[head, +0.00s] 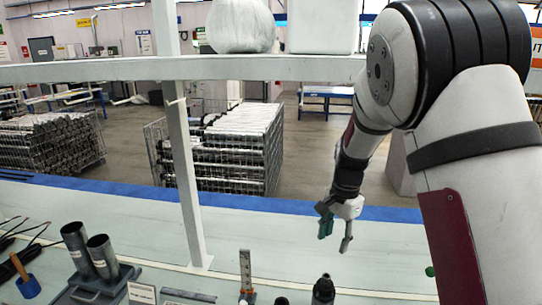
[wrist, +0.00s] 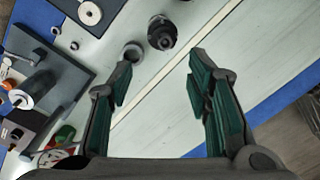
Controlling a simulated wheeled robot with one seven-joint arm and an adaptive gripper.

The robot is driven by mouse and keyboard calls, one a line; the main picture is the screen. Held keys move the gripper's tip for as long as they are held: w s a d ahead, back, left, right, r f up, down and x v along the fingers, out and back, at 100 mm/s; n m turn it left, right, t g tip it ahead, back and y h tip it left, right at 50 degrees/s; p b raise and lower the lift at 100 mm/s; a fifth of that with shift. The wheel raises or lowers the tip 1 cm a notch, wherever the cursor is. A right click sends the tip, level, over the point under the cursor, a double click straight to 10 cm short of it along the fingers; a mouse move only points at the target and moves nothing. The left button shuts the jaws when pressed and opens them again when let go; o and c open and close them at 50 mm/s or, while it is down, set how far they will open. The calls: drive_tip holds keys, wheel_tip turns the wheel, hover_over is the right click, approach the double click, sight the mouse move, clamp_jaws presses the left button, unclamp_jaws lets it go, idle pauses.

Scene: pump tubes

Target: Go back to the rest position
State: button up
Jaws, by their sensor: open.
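My gripper (head: 337,227) hangs in the air above the workbench (head: 130,210), at the right of the middle in the head view. In the wrist view its two green-padded fingers (wrist: 160,100) are spread apart with nothing between them. Two dark grey pump tubes stand in a holder at the lower left of the head view: one tube (head: 76,245) and, beside it, another (head: 103,257). A dark fitting (head: 323,290) stands at the front edge of the head view. It seems to be the round black part (wrist: 162,33) beyond the fingertips in the wrist view.
A white shelf beam (head: 150,69) with a post (head: 186,180) stands at the bench, left of my arm. A ruler-like upright (head: 245,272) stands at the front. The bench's middle is clear. Wire crates (head: 230,150) stand behind.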

drive_tip(key=s+r+n+t, duration=0.3)
drive_tip(key=s+r+n, duration=0.5)
drive_tip(key=s+r, duration=1.2)
drive_tip(key=s+f+n+t, duration=0.1)
drive_tip(key=s+f+n, duration=0.1)
drive_tip(key=s, duration=0.9)
drive_tip(key=shift+d+f+n+h, duration=0.25)
drive_tip(key=shift+f+n+h, duration=0.05)
drive_tip(key=shift+n, duration=0.6)
